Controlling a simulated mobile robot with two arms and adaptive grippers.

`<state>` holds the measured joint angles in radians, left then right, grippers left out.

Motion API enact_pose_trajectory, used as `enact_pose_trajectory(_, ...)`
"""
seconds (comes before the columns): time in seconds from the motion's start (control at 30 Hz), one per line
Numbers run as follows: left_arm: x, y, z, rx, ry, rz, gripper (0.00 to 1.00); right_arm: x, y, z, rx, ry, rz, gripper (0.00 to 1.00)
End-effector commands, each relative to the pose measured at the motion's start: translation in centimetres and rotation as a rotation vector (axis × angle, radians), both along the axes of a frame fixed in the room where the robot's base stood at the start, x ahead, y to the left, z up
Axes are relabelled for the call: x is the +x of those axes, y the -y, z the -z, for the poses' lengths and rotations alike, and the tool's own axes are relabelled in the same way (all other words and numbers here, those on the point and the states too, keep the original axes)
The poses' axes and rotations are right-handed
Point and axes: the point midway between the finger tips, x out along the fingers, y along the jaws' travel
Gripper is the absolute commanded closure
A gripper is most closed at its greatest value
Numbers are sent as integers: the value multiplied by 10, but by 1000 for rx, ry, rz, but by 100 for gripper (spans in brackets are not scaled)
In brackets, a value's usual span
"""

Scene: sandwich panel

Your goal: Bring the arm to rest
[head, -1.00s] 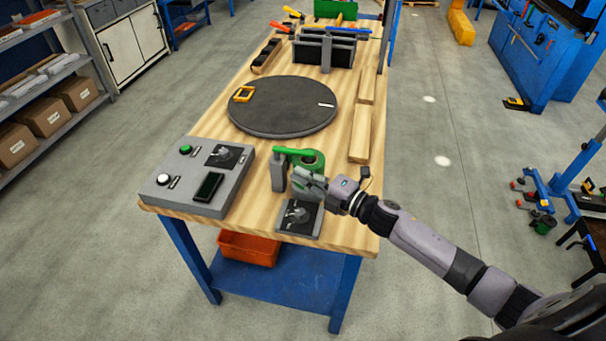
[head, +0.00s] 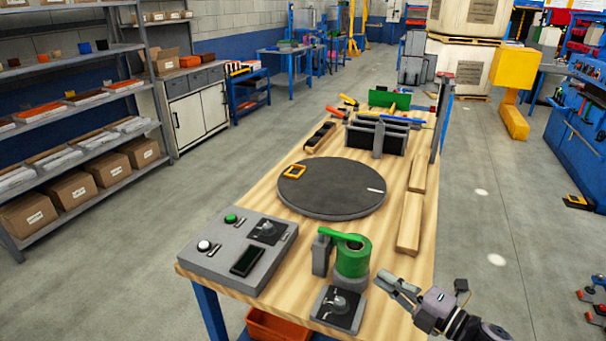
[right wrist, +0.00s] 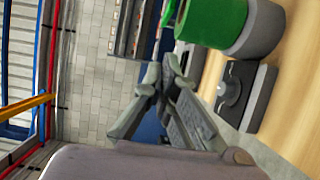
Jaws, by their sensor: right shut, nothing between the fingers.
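My right gripper (head: 384,280) is shut and empty. In the head view it is at the near right of the wooden table, to the right of the small black plate with a grey knob (head: 339,306) and the green cylinder (head: 353,257), apart from both. In the right wrist view its fingers (right wrist: 166,72) are together with nothing between them. The green cylinder (right wrist: 213,20) and the knob plate (right wrist: 240,92) show beyond them, to the upper right. My left gripper is not in view.
The wooden table (head: 385,230) carries a grey control box (head: 226,262) at near left, a dark round turntable (head: 330,192) and two wooden strips (head: 410,222) on the right. Open floor (head: 500,220) lies right of the table. Shelves with boxes (head: 75,120) stand left.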

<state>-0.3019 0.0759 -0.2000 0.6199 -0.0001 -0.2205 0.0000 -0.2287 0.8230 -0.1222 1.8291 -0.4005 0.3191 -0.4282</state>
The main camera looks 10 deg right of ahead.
Motion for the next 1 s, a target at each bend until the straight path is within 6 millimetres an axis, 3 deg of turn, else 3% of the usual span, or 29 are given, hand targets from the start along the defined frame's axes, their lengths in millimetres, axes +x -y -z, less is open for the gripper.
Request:
enact_pose_trajectory(0.17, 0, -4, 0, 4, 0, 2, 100, 0, -3, 10, 112, -86, 128, 100)
enact_pose_trajectory(0.37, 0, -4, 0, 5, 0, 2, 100, -18, -2, 47, 380, -350, 448, 100)
enact_pose_trajectory(0.47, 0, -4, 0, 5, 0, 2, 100, -41, -3, 70, 513, -510, 608, 100)
enact_pose_trajectory(0.7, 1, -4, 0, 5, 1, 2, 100, -123, -23, 119, 761, -916, 950, 100)
enact_pose_trajectory(1.0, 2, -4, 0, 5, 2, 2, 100, -208, -55, 136, 885, -1254, 1184, 100)
